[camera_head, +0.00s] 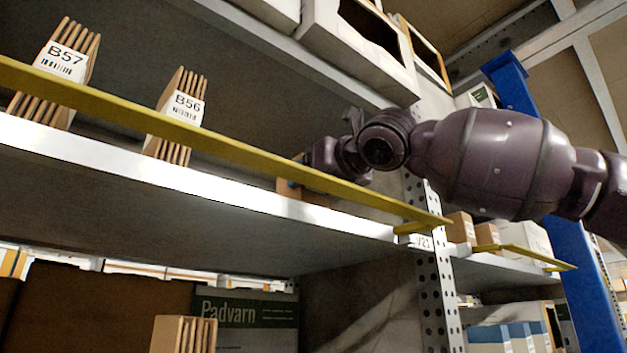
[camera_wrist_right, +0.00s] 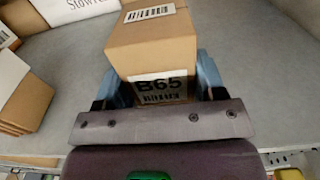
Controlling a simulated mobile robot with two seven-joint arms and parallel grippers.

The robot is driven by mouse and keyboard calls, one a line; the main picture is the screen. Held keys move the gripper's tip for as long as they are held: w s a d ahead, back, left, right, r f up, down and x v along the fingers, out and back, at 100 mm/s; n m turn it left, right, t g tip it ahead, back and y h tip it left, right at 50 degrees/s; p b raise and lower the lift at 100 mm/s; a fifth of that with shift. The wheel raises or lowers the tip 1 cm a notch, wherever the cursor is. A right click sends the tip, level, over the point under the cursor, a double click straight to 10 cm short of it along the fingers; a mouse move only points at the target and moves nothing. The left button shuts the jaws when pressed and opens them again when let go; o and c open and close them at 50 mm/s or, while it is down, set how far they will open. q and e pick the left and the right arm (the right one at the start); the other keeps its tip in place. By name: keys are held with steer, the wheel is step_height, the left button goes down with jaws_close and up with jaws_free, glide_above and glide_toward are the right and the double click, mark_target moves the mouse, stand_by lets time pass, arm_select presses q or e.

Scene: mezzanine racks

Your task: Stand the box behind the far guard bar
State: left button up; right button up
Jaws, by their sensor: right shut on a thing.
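The box (camera_wrist_right: 150,50) is brown cardboard with a B65 label facing my wrist. My right gripper (camera_wrist_right: 160,85) is shut on it, with a blue finger on each side. In the head view my right arm reaches in from the right to the rack, and the box (camera_head: 288,190) shows partly behind the long yellow guard bar (camera_head: 240,153), which crosses in front of it. I cannot tell whether the box touches the shelf. A second yellow guard bar (camera_head: 530,256) runs along the bay farther right. My left gripper is not in view.
Brown boxes labelled B57 (camera_head: 62,62) and B56 (camera_head: 182,105) stand left on the white-edged shelf (camera_head: 150,177). A perforated upright (camera_head: 436,290) stands right of the held box. In the wrist view, brown boxes (camera_wrist_right: 25,105) lie left; grey shelf (camera_wrist_right: 250,60) is bare on the right.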

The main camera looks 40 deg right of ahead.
steer(key=o, duration=1)
steer(key=shift+f, duration=0.1)
steer(key=s, duration=0.4)
steer(key=s+a+b, duration=0.1)
steer(key=s, duration=0.7)
steer(key=shift+a+b, duration=0.15)
steer(key=shift+b, duration=0.25)
